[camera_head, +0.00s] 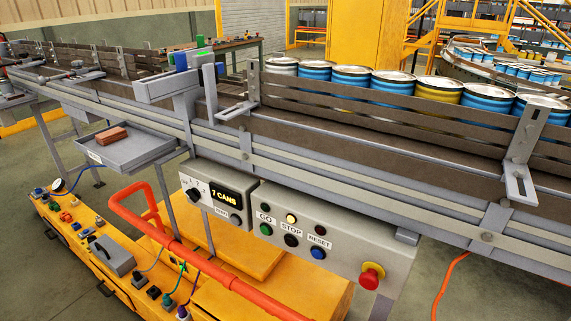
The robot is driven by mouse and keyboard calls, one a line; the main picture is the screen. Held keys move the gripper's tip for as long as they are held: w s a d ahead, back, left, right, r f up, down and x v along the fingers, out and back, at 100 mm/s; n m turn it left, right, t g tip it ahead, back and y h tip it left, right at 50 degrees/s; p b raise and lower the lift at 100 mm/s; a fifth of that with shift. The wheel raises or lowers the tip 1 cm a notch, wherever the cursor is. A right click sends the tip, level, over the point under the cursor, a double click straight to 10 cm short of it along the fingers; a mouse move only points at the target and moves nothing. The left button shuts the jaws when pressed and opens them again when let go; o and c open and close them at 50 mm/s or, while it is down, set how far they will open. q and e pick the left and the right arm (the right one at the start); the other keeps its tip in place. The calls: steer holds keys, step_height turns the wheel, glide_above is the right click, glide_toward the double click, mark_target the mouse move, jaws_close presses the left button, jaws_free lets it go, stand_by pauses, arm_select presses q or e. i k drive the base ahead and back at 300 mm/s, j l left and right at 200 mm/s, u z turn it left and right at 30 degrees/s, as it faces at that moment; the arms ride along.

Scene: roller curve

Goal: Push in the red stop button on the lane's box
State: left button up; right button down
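The lane's grey control box (335,262) hangs under the front side of the conveyor lane. A red mushroom-head button (370,278) on a yellow collar sits at the box's right end. The same box has a green button (266,229) under the GO label, a black button (291,240) under STOP and a blue button (318,252) under RESET. A pale lamp (291,219) above STOP looks lit, and the dark red lamp beside it looks unlit. Neither of my grippers is in view, and nothing touches the red button.
A display box (225,198) reading "7 CANS" adjoins on the left. Cans (390,82) stand behind rails on the lane (370,140). A tray (135,150) holds a brown block. An orange-red rail (190,255) crosses in front, over a yellow cart (90,240). Floor right of the box looks mostly clear.

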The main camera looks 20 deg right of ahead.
mark_target(369, 281)
steer(key=k+j+z, duration=0.1)
steer(key=z, duration=1.15)
steer(key=k+l, duration=0.05)
